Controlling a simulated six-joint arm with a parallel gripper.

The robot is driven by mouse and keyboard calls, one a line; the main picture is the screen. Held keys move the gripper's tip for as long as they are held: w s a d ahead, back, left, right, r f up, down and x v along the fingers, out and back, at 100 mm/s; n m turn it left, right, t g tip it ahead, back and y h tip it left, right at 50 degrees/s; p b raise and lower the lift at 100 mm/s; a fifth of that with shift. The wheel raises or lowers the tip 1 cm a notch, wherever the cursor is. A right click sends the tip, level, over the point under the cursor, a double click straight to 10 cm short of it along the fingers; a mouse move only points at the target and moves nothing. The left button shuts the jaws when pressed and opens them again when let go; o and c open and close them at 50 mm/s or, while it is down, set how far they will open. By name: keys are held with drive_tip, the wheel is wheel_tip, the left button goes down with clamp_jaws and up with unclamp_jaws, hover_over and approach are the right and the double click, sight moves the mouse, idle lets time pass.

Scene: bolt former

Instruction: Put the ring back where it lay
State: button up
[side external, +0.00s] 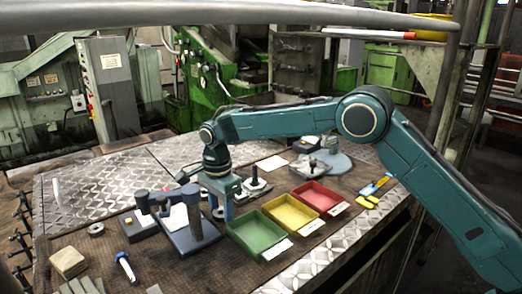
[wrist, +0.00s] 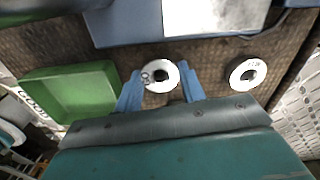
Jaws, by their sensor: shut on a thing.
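A pale ring (wrist: 161,76) with a dark hole and small dark marks on its face sits between the two blue fingers of my gripper (wrist: 160,88). The fingers are shut on its sides. In the side view my gripper (side external: 228,212) points down between the blue-based stand and the green tray, and the held ring is hard to make out there. A second pale ring (wrist: 248,73) lies on the brown mat to the right in the wrist view, apart from my fingers. I cannot tell whether the held ring touches the mat.
The green tray (side external: 237,232) stands close on the right, with yellow (side external: 271,207) and red (side external: 334,210) trays beyond. A blue-based stand (side external: 180,240) is close on the left. Another ring (side external: 96,230) lies farther left.

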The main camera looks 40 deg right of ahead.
drive_tip(key=o, duration=1)
drive_tip(key=shift+r, duration=0.1)
wheel_tip(320, 180, up, 13)
idle(0.7)
